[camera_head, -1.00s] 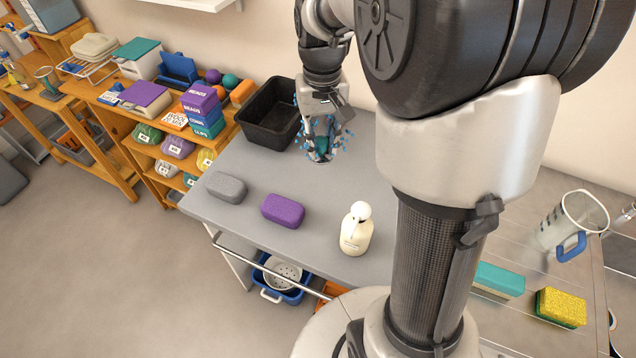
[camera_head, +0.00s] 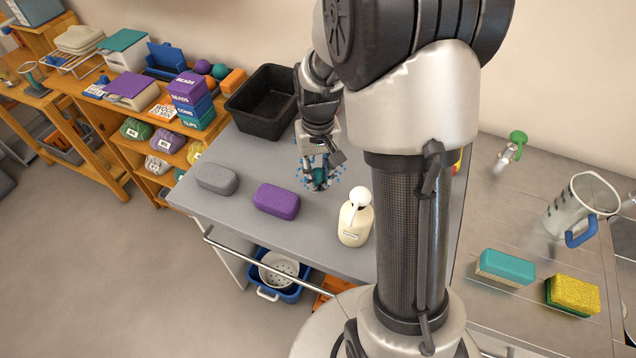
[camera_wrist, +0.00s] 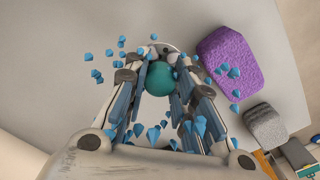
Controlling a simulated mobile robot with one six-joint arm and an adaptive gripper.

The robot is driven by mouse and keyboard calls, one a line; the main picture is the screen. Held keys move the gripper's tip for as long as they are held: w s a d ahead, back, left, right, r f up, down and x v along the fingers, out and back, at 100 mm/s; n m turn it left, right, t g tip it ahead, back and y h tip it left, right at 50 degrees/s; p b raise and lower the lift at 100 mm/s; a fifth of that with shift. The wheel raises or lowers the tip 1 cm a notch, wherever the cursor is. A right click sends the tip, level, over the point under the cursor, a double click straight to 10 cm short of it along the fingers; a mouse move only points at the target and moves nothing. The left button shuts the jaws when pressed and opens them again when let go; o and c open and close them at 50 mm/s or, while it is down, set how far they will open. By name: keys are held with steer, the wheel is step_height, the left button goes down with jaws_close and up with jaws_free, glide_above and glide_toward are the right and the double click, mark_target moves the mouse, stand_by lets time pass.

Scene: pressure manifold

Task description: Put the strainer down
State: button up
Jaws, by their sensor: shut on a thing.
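My gripper (camera_head: 318,180) hangs over the grey table (camera_head: 230,225), fingers pointing down, shut on a smooth teal ball (camera_wrist: 161,77). Several small blue pointed pieces (camera_wrist: 154,133) surround the fingers and ball, apart from each other. I cannot tell whether they belong to the ball, or whether the ball touches the table. No mesh or handle shows in my grip. A white perforated bowl (camera_head: 280,268), which looks like a strainer, sits in a blue tub (camera_head: 290,293) on the shelf below the table.
A purple block (camera_head: 277,201) and a grey block (camera_head: 217,178) lie left of my gripper. A cream pump bottle (camera_head: 355,226) stands close in front on the right. A black bin (camera_head: 240,114) is at the back left. Bare table lies between the bin and blocks.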

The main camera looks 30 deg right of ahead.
mark_target(318, 182)
steer(key=shift+f+b, duration=0.55)
steer(key=shift+f, duration=1.3)
steer(key=shift+f, duration=0.15)
steer(key=o, duration=1)
steer(key=shift+o, duration=0.2)
